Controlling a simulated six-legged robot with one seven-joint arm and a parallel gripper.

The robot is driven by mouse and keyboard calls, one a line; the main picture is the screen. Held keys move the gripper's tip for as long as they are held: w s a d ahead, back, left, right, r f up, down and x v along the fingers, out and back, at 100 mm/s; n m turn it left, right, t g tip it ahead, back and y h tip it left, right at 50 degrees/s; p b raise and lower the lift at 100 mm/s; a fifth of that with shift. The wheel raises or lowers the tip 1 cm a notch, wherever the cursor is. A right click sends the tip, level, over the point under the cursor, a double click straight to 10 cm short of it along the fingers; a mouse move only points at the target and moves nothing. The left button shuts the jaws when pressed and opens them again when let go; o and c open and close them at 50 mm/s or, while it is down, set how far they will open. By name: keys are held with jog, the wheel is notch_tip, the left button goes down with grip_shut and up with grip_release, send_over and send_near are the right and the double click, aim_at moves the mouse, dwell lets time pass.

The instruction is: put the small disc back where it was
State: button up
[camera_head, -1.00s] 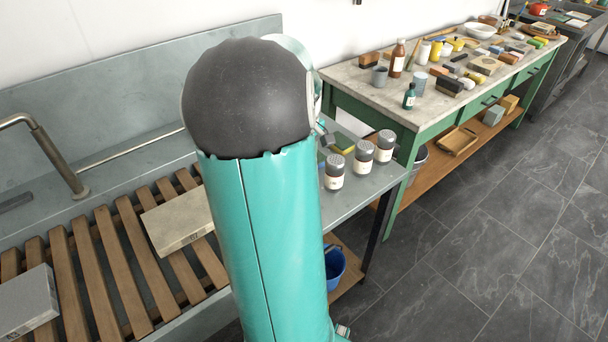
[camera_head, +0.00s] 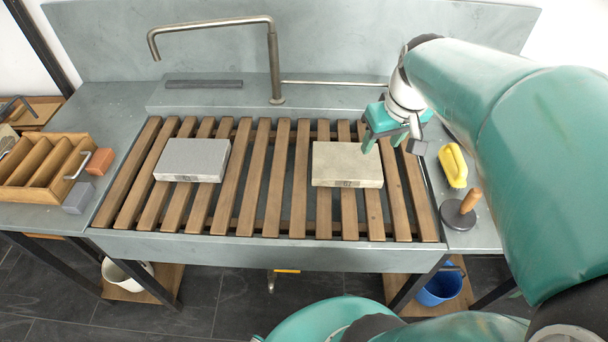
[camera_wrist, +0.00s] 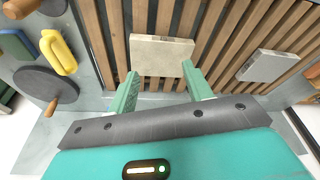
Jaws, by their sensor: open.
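A dark round disc with an upright wooden handle (camera_head: 461,213) stands on the grey metal ledge right of the slatted rack. It also shows at the left of the wrist view (camera_wrist: 42,93). My gripper (camera_head: 385,142) is above the right part of the rack, near the right stone slab, up and left of the disc. In the wrist view its two green fingers (camera_wrist: 162,92) are apart with nothing held between them. I cannot tell from the frames where the disc was before.
A beige slab (camera_head: 346,165) and a grey slab (camera_head: 192,160) lie on the wooden rack (camera_head: 265,180). A yellow-handled tool (camera_head: 453,165) is just behind the disc. A bent tap (camera_head: 274,65) rises behind the rack. A wooden divided tray (camera_head: 45,172) sits left. A blue bucket (camera_head: 438,289) is below.

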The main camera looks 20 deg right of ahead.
jog(key=s+a+r+t, duration=0.1)
jog(key=s+a, duration=0.1)
jog(key=a, duration=0.7)
jog(key=s+a+n+t, duration=0.1)
jog(key=s+a, duration=0.1)
jog(key=a, duration=0.8)
jog(key=shift+s+a+r+t, duration=0.3)
jog(key=shift+r, duration=0.05)
